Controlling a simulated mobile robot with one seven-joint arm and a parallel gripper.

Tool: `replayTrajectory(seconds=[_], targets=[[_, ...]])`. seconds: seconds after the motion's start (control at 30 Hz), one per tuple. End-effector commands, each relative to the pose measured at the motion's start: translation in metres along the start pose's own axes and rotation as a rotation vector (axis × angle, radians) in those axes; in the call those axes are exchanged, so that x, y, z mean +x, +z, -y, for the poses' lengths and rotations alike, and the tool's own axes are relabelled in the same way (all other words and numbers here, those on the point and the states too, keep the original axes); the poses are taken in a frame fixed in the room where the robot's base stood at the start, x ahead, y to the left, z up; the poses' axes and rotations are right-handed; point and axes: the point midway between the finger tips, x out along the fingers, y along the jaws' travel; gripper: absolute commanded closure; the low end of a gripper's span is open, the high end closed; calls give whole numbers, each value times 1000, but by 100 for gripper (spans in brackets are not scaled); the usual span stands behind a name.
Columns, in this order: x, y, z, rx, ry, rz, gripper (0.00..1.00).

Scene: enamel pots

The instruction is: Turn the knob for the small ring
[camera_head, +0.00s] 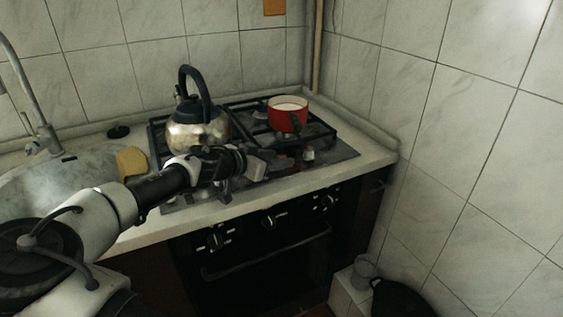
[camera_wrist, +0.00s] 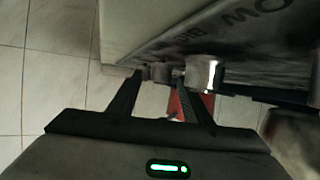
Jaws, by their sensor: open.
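My gripper (camera_head: 272,161) reaches in low over the front of the gas hob (camera_head: 345,153) in the head view. In the wrist view its two fingers (camera_wrist: 160,80) are open with a gap between them. A small metallic knob (camera_wrist: 160,71) shows between the fingertips; I cannot tell whether they touch it. A larger-looking shiny knob (camera_wrist: 204,73) is just right of the right fingertip. In the head view one pale metal knob (camera_head: 308,156) stands right of the gripper; my arm hides others. Which ring each knob serves does not show.
A steel kettle (camera_head: 197,130) stands on the hob's left, close behind my arm. A red pot (camera_head: 287,119) stands at the back right. Several oven knobs (camera_head: 269,222) are on the front panel below. A sink (camera_head: 60,183) is left; a tiled wall (camera_head: 455,150) is right.

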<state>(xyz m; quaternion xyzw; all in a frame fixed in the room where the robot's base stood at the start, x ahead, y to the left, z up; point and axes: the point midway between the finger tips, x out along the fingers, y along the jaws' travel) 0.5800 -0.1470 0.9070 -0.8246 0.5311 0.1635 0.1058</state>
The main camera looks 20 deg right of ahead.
Motion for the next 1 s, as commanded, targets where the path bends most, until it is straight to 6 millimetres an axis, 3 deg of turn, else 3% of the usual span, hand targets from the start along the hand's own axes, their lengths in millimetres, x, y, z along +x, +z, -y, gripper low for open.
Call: replayTrajectory(seconds=[0.2,0.53,0.8,1.0], targets=[[23,1,0,-1,0,0,55],[26,0,0,-1,0,0,55],[26,0,0,-1,0,0,96],[26,0,0,-6,-13,0,96]])
